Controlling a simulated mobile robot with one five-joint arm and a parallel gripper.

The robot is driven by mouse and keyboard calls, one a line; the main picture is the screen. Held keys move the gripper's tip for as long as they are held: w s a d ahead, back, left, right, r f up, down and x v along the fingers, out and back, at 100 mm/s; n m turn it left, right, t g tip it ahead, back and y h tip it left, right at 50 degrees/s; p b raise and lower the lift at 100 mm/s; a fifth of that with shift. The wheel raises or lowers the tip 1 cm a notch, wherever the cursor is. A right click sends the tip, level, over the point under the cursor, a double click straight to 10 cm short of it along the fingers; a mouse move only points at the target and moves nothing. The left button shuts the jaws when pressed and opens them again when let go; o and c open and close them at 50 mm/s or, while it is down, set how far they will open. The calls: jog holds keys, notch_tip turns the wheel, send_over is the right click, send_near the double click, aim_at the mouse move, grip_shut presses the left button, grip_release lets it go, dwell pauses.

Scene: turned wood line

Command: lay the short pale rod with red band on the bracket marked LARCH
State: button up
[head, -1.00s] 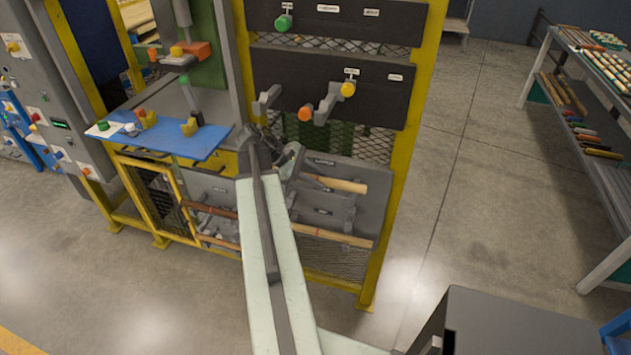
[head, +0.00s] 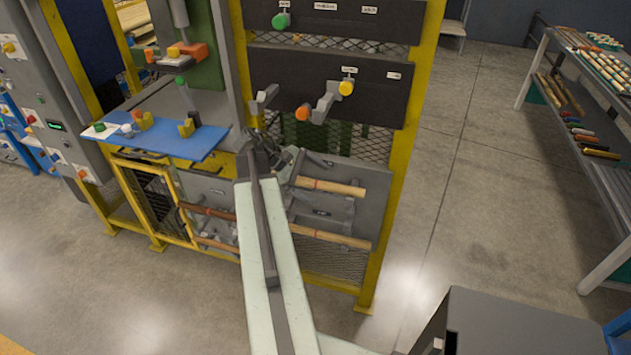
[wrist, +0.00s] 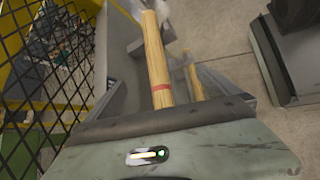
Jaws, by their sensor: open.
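A pale rod with a red band (head: 335,187) lies across the upper bracket on the grey panel at the lower right of the yellow frame. It also shows in the wrist view (wrist: 157,62), its near end hidden behind a dark edge of my own arm. A second pale rod (head: 335,238) lies lower on the panel and looks longer. My gripper (head: 287,162) is open and empty, just left of and above the upper rod's left end. Its fingertips are small and partly merged with the brackets behind. I cannot read LARCH on any label.
A blue shelf (head: 165,138) with small coloured parts stands out at the left. Pegs with orange and yellow ends (head: 347,88) jut out above. A rack of rods (head: 590,110) stands right, beyond open floor.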

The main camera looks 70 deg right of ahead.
dwell(0.7)
jog(key=shift+w+r+p, duration=0.25)
jog(key=shift+r+p, duration=0.05)
jog(key=p+v, duration=0.4)
jog(key=v, duration=0.3)
jog(key=shift+w+a+p, duration=0.1)
jog(key=shift+a+p, duration=0.05)
jog(key=shift+p, duration=0.15)
jog(key=p+v, duration=0.5)
jog(key=v, duration=0.3)
jog(key=shift+w+r+p, duration=0.25)
jog(key=shift+r+p, duration=0.05)
jog(key=shift+p, duration=0.1)
jog(key=shift+a, duration=0.15)
